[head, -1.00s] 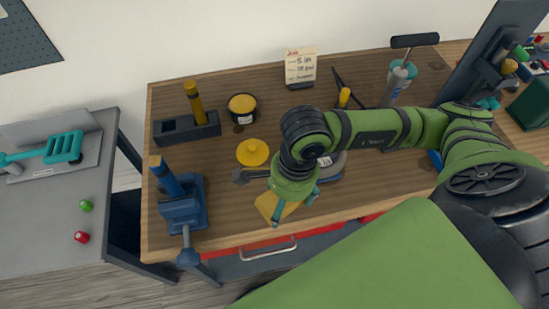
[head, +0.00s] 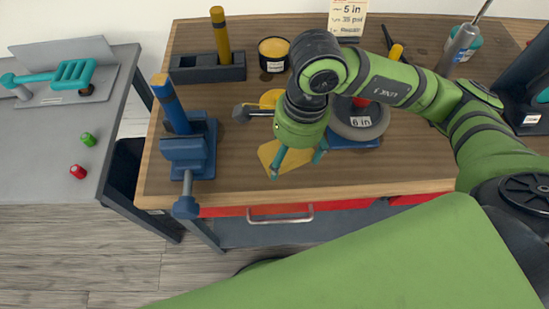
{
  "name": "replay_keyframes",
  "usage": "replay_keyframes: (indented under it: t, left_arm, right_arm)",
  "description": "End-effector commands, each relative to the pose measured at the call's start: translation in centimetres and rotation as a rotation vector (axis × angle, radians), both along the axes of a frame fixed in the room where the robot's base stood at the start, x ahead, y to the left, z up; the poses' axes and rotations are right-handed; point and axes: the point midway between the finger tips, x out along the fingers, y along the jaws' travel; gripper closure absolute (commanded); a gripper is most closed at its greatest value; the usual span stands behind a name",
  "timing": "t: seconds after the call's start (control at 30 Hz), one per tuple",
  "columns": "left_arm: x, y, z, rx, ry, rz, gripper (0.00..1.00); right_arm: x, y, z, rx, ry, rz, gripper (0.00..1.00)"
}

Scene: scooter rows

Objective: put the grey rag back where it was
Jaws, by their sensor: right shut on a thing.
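No grey rag can be made out in the head view. My right gripper (head: 298,163) points down over the front middle of the wooden workbench (head: 225,180). Its teal fingers straddle a flat yellow cloth-like piece (head: 268,153), and it is shut on it. The palm hides part of this piece, and whether it touches the bench top is hard to tell. My left gripper is not in view.
A blue vise (head: 188,150) stands to the left. Behind are a dark block (head: 205,70), a yellow-topped tin (head: 274,54) and a note card (head: 347,18). A round grey item (head: 360,120) sits right of the gripper. A grey side table (head: 40,140) is far left.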

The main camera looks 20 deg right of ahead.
Motion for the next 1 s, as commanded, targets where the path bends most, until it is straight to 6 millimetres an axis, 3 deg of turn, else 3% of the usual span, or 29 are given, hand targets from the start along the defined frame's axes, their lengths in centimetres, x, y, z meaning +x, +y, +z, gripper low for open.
replay_keyframes:
  t: [0.03,0.13,0.3,0.63,1.0]
  left_arm:
    - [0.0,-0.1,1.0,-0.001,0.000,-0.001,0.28]
    - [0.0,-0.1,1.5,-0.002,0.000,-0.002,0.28]
    - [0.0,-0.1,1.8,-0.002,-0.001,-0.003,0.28]
    - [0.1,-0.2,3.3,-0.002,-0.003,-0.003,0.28]
    - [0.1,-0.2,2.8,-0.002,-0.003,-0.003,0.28]
  right_arm:
    - [1.0,0.5,0.0,0.003,0.005,-0.002,0.43]
    - [2.7,1.2,-1.1,0.003,0.003,-0.002,0.43]
    - [4.0,1.7,-2.2,0.002,-0.001,0.001,0.43]
    - [4.1,1.7,-6.1,0.001,0.000,0.001,0.43]
    - [4.1,1.7,-6.7,0.001,-0.003,0.002,0.43]
